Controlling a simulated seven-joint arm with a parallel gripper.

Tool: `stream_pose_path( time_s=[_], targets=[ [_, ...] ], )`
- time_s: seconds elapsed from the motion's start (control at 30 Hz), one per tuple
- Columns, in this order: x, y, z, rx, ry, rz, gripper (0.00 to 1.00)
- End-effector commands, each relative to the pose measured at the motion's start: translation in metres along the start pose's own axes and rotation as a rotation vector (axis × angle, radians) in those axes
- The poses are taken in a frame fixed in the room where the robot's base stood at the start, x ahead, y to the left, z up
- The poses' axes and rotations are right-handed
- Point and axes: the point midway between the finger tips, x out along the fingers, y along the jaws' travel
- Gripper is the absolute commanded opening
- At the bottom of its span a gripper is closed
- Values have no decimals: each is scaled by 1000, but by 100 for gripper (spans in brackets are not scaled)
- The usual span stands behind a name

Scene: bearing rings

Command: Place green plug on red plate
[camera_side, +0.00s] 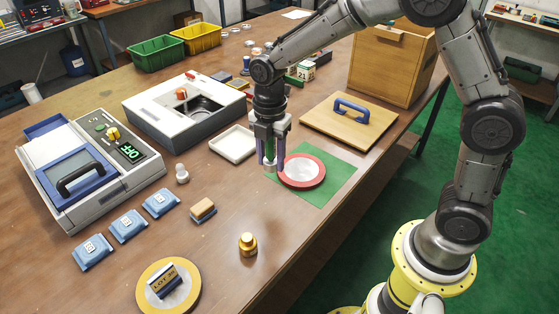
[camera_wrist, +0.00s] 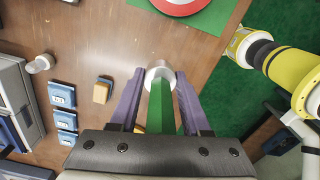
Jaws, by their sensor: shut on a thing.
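My gripper (camera_side: 271,164) is shut on the green plug (camera_side: 269,150), which has a green body and a metallic grey end pointing down. In the wrist view the plug (camera_wrist: 161,104) lies between the two purple fingers (camera_wrist: 160,78), its metal end at the fingertips. The red plate (camera_side: 302,180), a red rim around a pale centre, lies on a green mat (camera_side: 340,176). In the side view my gripper is just left of the plate. In the wrist view the plate (camera_wrist: 182,8) is partly cut off at the top edge. The plug's height above the table is hard to tell.
A white tray (camera_side: 233,155) is behind and left of my gripper. A wooden board with a blue handle (camera_side: 352,110) lies behind the mat. A brass weight (camera_side: 248,244) and a yellow-rimmed plate (camera_side: 143,282) stand in front. Blue blocks and machines are at left.

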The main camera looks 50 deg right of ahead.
Motion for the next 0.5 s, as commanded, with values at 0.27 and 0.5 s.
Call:
stream_pose_path(
  time_s=[0.27,0.5],
  targets=[
    [-6,-75,36,39,-1,7,0],
    [-16,-137,65,151,-2,6,0]
  ],
)
